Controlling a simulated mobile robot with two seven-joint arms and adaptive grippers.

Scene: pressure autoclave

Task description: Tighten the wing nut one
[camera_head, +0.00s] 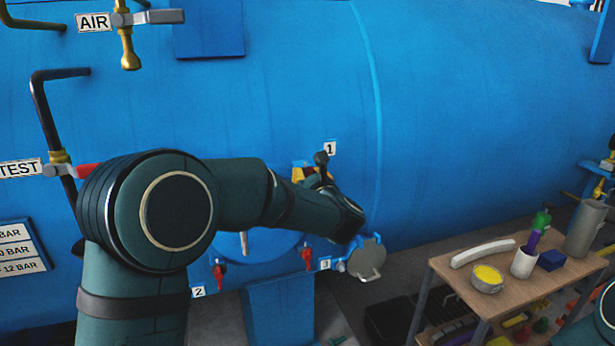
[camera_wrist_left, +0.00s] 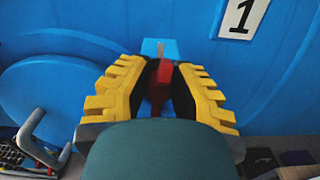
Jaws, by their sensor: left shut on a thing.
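Wing nut one is the red piece (camera_wrist_left: 162,78) in the left wrist view, in front of a blue lug (camera_wrist_left: 152,47) and below the "1" label (camera_wrist_left: 243,17). The label also shows in the head view (camera_head: 330,148). My left gripper (camera_wrist_left: 160,88), with yellow ribbed fingers, is shut on wing nut one, one finger on each side. In the head view my left gripper (camera_head: 308,174) is beside the "1" label, and my arm hides most of it and the nut. My right gripper is out of view.
Red wing nuts two (camera_head: 219,272) and three (camera_head: 307,257) sit on the lower rim of the round blue door (camera_head: 262,243). A grey disc with a handle (camera_head: 367,262) is right of nut three. A wooden table (camera_head: 510,290) with several items stands at right.

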